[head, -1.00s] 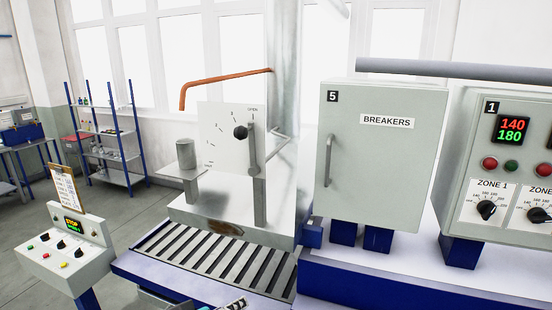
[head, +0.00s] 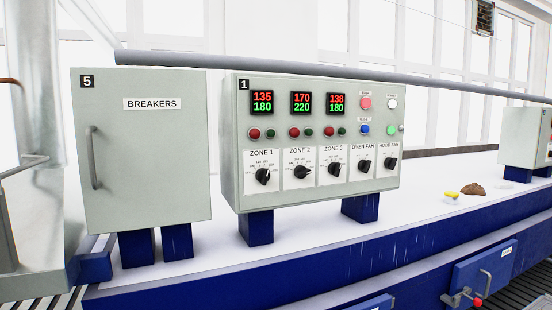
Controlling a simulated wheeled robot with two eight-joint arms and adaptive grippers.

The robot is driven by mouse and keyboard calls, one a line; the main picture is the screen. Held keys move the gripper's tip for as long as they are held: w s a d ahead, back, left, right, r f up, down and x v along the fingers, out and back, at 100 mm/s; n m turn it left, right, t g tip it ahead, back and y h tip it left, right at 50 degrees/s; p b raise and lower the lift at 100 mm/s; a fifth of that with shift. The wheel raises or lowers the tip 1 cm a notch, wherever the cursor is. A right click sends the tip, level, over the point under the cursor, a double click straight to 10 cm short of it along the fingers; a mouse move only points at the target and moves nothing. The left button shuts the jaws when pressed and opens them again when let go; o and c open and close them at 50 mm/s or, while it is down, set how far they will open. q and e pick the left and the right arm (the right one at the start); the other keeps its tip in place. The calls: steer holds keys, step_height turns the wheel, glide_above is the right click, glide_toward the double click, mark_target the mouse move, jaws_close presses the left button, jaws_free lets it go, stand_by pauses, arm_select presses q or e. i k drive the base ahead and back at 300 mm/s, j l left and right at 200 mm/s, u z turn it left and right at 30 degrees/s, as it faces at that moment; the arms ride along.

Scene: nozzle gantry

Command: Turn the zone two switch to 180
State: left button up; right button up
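The zone 2 switch (head: 301,171) is a black rotary knob on a white dial plate, second from the left on the grey control panel (head: 229,160) marked 1. Its pointer appears turned toward the right, but the dial marks are too small to read surely. The zone 2 display (head: 301,103) above it shows 170 in red over 220 in green. The zone 1 knob (head: 263,176) and zone 3 knob (head: 334,170) stand on either side, with displays at 135 over 180 and 138 over 180. Neither of my grippers is in view.
The breakers cabinet (head: 150,160) marked 5, with a bar handle (head: 95,158), stands left of the panel. A grey pipe (head: 330,72) runs above both. Oven fan (head: 365,166) and hood fan (head: 391,164) knobs sit to the right. Small items lie farther right on the white top.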

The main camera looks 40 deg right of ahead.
mark_target(300, 171)
steer(key=k+z, duration=0.15)
steer(key=z, duration=1.5)
